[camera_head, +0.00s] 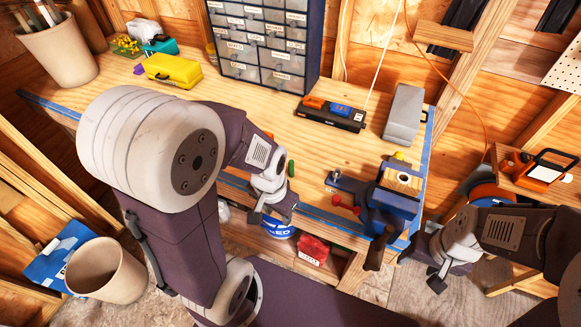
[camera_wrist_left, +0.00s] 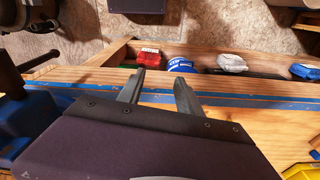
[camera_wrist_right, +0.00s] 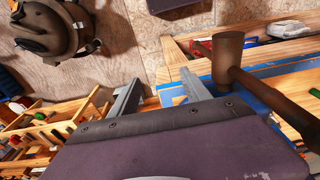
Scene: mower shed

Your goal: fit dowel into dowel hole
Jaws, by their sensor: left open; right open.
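A wooden block (camera_head: 402,179) with a dark round hole in its top is held in the blue vise (camera_head: 393,203) at the bench's front right. A small green piece (camera_head: 291,168) lies on the bench beside my left gripper; I cannot tell whether it is the dowel. My left gripper (camera_head: 272,215) is open and empty at the bench's front edge, left of the vise. Its open fingers also show in the left wrist view (camera_wrist_left: 159,82). My right gripper (camera_head: 437,278) is open and empty, off the bench, right of the vise; its fingers show in the right wrist view (camera_wrist_right: 161,80).
The vise handle (camera_head: 378,248) sticks out in front of the bench (camera_head: 240,115). A black tray (camera_head: 330,114), a grey box (camera_head: 403,114), a yellow box (camera_head: 172,70) and a drawer cabinet (camera_head: 262,45) stand on it.

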